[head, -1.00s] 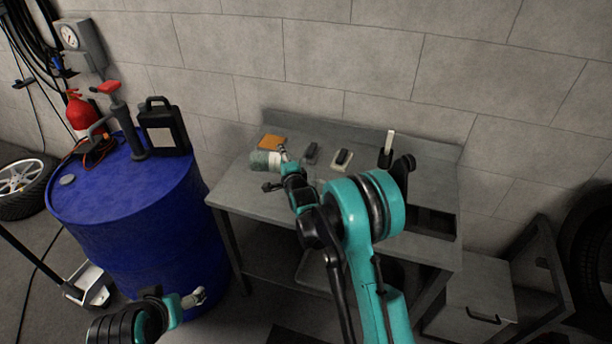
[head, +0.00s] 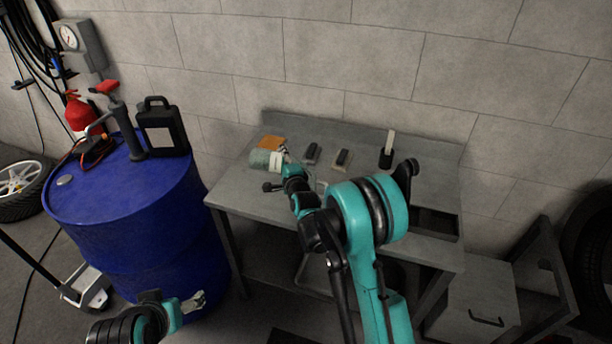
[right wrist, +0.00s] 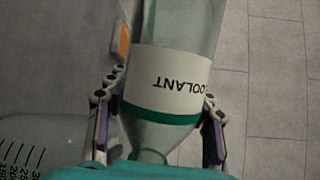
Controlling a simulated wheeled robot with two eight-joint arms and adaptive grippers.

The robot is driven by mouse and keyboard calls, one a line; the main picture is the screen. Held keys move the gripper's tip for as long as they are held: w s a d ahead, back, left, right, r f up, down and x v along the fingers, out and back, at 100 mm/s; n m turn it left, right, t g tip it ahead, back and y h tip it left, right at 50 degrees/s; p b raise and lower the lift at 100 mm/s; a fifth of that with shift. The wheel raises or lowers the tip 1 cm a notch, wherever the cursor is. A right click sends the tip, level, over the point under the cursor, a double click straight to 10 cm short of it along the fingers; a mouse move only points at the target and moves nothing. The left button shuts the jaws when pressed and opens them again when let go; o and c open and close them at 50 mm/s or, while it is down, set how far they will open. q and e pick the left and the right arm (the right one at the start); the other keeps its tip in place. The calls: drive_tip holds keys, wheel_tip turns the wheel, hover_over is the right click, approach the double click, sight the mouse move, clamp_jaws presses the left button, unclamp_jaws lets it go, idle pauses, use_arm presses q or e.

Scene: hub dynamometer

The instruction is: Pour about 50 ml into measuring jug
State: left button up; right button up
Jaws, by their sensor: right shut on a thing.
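A clear bottle with a white COOLANT label and a green band (right wrist: 165,80) fills the middle of the right wrist view. My right gripper (right wrist: 160,115) is shut on it, one finger on each side. The bottle narrows toward the bottom of that view, and its lettering appears upside down there. In the head view the bottle (head: 262,159) lies strongly tilted above the bench's left part. A clear measuring jug (right wrist: 45,140) with dark graduation marks shows at lower left in the wrist view; I cannot make it out in the head view. My left gripper (head: 195,302) is low, before the drum, its opening unclear.
The grey bench (head: 238,190) also carries an orange item (head: 271,142), small dark items (head: 312,152) and a black holder with a pale upright piece (head: 388,150). A blue drum (head: 130,215) with a black canister (head: 162,128) stands to the left.

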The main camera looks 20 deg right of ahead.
drive_tip(key=shift+a, duration=0.6)
drive_tip(key=shift+w+a+r, duration=0.1)
drive_tip(key=shift+w+a, duration=0.2)
drive_tip(key=shift+a, duration=0.2)
idle(1.1)
drive_tip(key=shift+r+m, duration=0.2)
drive_tip(key=shift+m, duration=0.1)
idle(1.4)
